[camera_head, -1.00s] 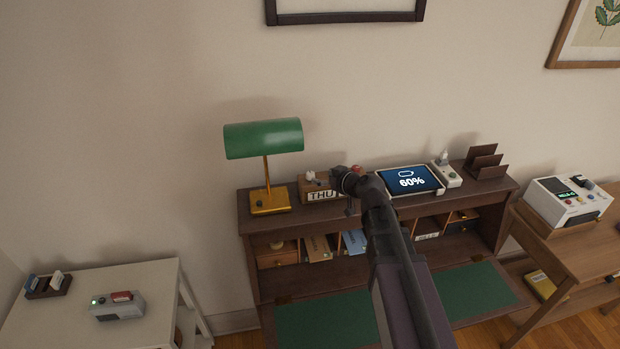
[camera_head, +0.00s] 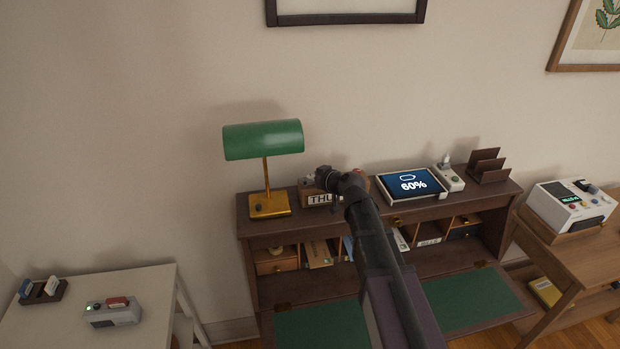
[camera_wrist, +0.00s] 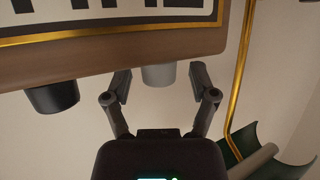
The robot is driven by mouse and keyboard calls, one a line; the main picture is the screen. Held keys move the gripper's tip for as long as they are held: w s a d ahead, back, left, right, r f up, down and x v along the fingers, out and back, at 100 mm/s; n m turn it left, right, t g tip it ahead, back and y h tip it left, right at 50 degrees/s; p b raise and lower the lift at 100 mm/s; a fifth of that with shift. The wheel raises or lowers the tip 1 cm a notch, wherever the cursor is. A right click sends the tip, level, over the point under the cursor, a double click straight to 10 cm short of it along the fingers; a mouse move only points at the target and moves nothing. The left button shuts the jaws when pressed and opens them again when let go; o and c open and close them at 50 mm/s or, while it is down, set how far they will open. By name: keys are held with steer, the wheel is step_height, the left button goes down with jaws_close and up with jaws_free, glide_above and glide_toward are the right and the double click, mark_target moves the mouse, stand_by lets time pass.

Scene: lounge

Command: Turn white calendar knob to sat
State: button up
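The wooden calendar (camera_head: 308,187) stands on top of the desk beside the lamp, and its window reads THU, partly covered by my arm. In the wrist view the calendar (camera_wrist: 130,52) appears upside down at the top. The white knob (camera_wrist: 158,76) sticks out of its edge, and a black knob (camera_wrist: 53,93) is to its left. My gripper (camera_wrist: 161,82) is open, with one finger on each side of the white knob and a gap visible on both sides. In the head view my gripper (camera_head: 324,182) is at the calendar, its fingers unclear.
A green lamp (camera_head: 262,139) stands close left of the calendar; its brass post (camera_wrist: 243,75) is near my right finger in the wrist view.

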jaws_close()
steer(key=shift+a, duration=0.15)
steer(key=shift+s+m+h, duration=0.1)
steer(key=shift+m+h, duration=0.2)
steer(key=shift+h, duration=0.1)
stand_by(1.0)
